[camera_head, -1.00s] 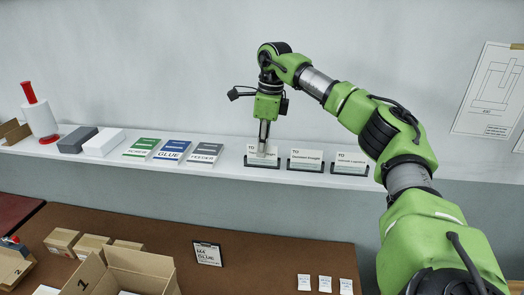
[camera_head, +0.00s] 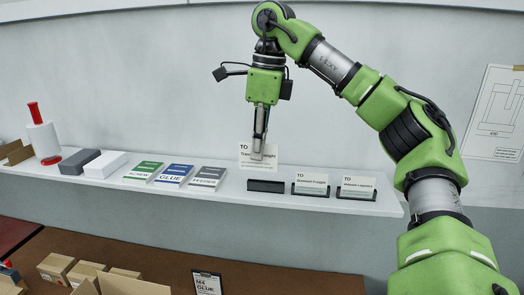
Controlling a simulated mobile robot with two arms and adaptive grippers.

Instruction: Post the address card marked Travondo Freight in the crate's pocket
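The Travondo Freight card (camera_head: 247,158) is white, with "TO" and a name starting "Trav" legible. It hangs upright just above its dark holder (camera_head: 266,186) on the shelf. My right gripper (camera_head: 258,155) is shut on the card near its middle, its fingers covering part of the print. The crate is probably the open cardboard box (camera_head: 140,288) at the bottom edge, mostly cut off; its pocket is not visible. My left gripper is not in view.
Two more address cards, one (camera_head: 311,185) and another (camera_head: 357,187), stand in holders to the right on the shelf (camera_head: 225,200). Glue and other labelled packs (camera_head: 173,174) lie left. Small boxes (camera_head: 56,266) and a black clipboard (camera_head: 207,284) are on the brown table below.

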